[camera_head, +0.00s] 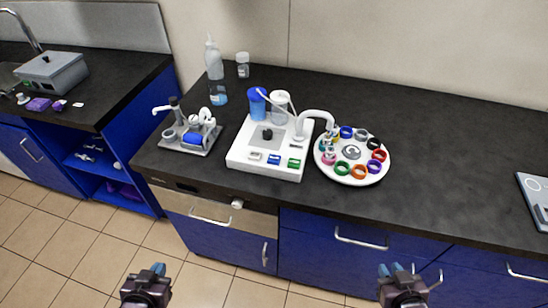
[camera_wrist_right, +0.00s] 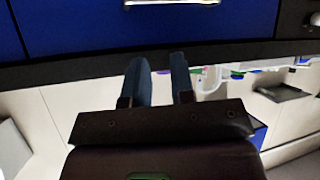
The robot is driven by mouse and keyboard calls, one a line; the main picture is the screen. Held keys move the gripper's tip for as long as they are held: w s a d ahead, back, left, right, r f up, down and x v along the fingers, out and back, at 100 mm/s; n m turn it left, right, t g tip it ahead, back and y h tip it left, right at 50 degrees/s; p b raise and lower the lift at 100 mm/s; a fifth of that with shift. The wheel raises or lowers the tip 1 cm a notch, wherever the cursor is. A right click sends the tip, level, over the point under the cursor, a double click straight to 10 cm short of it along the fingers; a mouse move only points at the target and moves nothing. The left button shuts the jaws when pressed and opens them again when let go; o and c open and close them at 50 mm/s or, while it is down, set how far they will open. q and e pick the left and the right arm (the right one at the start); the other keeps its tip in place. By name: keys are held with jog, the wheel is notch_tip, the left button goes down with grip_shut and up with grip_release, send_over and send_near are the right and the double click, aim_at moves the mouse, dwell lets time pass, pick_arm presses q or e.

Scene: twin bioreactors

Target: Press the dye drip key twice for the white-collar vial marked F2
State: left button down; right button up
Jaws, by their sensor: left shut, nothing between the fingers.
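The white drip station (camera_head: 262,160) stands on the black bench. On its front edge are a pale key (camera_head: 255,156), a blue key (camera_head: 274,160) and a green key (camera_head: 294,163); their labels are too small to read. A white spout (camera_head: 318,114) arches over the left side of the round white carousel (camera_head: 347,176), which holds vials with coloured collars. I cannot make out the white collar or the F2 mark. My left gripper (camera_head: 158,267) is shut and empty in front of the bench. My right gripper (camera_head: 389,267) is open and empty, also in front; its fingers show in the right wrist view (camera_wrist_right: 158,62).
A blue container (camera_head: 257,104) and a clear one (camera_head: 279,104) stand on the station. Left of it is a grey tray (camera_head: 192,139) with small apparatus. A wash bottle (camera_head: 213,60) stands at the back. The bench right of the carousel is largely clear.

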jog(key=shift+a, duration=0.1)
grip_shut()
jog(key=shift+w+r, duration=0.1)
dwell(1.2)
